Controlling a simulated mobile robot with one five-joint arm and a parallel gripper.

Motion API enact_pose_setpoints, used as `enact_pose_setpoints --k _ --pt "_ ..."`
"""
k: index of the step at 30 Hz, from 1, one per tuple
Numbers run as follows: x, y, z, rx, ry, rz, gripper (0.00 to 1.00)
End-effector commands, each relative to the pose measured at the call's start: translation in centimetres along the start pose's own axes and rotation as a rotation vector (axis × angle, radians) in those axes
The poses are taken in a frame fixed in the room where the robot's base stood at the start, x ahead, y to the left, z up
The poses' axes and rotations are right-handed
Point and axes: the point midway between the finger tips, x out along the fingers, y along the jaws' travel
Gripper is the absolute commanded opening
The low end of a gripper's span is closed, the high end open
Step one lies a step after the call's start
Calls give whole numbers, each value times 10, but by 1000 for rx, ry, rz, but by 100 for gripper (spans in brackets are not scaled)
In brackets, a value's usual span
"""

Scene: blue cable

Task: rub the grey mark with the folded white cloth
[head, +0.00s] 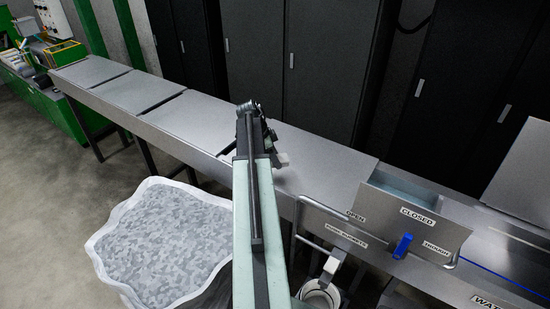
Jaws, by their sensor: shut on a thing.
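My arm reaches forward over the long metal bench (330,172). My gripper (274,149) is at its far end, seen from behind and partly hidden by my own arm. It is shut on a small white piece, which looks like the folded white cloth (282,160). The cloth is at or just above the bench top; I cannot tell whether it touches. I cannot make out the grey mark; it may be hidden behind my arm or blend with the grey metal.
A metal box with a "CLOSED" label (418,215), a blue handle (402,246) and a bent rail stand at the right. A blue cable (505,279) runs along the right. A white sack of grey flakes (165,240) is at lower left. Dark cabinets (325,70) stand behind.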

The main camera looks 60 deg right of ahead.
Motion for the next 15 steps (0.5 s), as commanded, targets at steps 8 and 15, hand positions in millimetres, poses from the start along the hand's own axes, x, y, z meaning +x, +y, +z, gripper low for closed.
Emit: enact_pose_setpoints --k 8,15 --pt "-6 0 -3 0 0 0 26" --pt "-20 0 -8 0 0 0 26"
